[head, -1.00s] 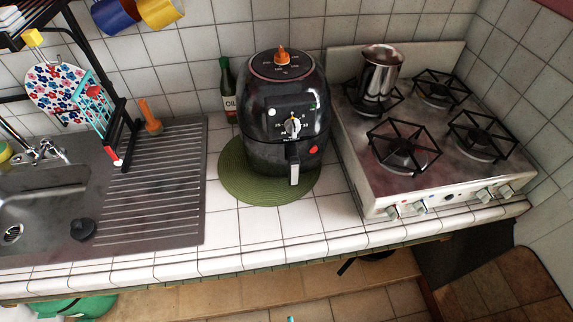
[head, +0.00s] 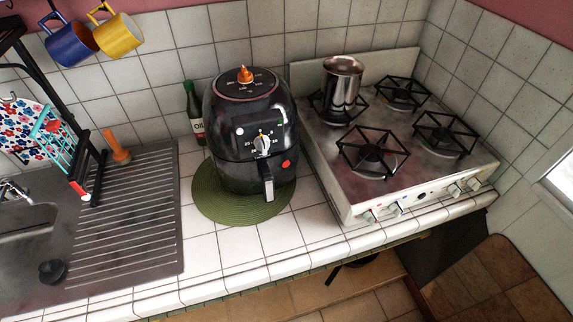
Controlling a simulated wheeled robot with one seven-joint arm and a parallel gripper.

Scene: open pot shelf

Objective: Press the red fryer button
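A black air fryer (head: 250,135) stands on a round green mat (head: 215,207) on the white tiled counter. Its red button (head: 285,164) is a small round spot on the lower right of the front, right of the basket handle (head: 267,183). A silver dial (head: 262,143) sits above the handle, and an orange knob (head: 245,74) is on top. My gripper is not in view, so nothing is seen touching the button.
A gas stove (head: 400,160) with a metal pot (head: 342,88) stands close on the right. A green bottle (head: 194,113) stands behind the fryer on the left. A sink drainboard (head: 125,215) lies to the left. The tiles in front of the fryer are clear.

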